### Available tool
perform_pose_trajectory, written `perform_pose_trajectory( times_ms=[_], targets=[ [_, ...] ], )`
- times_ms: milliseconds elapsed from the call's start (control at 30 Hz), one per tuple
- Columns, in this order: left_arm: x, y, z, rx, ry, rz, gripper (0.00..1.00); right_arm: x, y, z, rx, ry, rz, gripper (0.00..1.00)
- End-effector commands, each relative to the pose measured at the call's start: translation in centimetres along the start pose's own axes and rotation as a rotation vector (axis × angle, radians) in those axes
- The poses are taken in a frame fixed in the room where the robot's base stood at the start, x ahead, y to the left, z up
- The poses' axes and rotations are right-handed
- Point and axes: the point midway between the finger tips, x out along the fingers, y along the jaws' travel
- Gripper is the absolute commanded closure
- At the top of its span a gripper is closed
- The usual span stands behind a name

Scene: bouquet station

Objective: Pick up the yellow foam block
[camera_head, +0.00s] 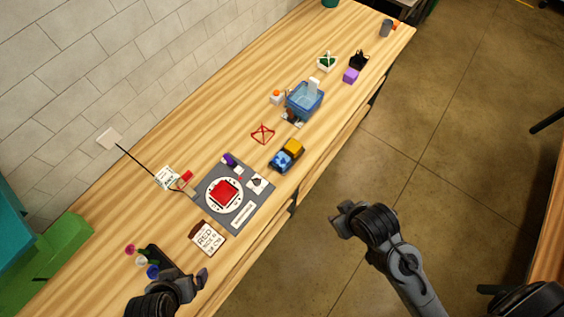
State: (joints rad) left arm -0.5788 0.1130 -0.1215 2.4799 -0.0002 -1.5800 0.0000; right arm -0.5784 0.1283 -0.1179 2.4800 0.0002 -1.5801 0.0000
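The yellow foam block (293,147) looks like a small yellow-orange block near the front edge of the wooden table, right of the grey mat. It sits against a blue piece (285,160) with dark parts around it; I cannot tell if they are one holder. My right gripper (343,214) is beyond the table's front edge over the floor, clear of the block. Its fingers are too small to tell open from shut. My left gripper (186,275) is at the near end of the table, far from the block, beside some flower-coloured pieces. Its finger opening is unclear.
A grey mat (210,188) bears a white plate with a red item. A lettered card (207,238) lies near it. A red wire-like frame (262,134), a blue bin (304,101) and a purple block (350,76) stand farther along.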

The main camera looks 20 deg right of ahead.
Motion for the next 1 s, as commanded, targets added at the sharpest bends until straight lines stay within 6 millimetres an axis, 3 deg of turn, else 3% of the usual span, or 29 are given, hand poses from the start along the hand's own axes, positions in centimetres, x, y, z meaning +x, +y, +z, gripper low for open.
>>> perform_pose_trajectory(
  times_ms=[367,700,1000],
  targets=[
    [0.00,-0.08,0.02,0.000,0.000,-0.002,0.00,0.00,-0.18,-0.01,0.002,0.000,-0.004,0.60],
    [0.02,-0.35,0.10,0.010,-0.002,-0.010,0.00,0.00,-0.38,-0.01,0.008,0.000,-0.010,0.10],
    [0.06,-0.35,0.13,0.010,-0.003,-0.010,0.00,0.05,-0.29,-0.07,0.003,0.003,-0.007,0.08]
  ],
)
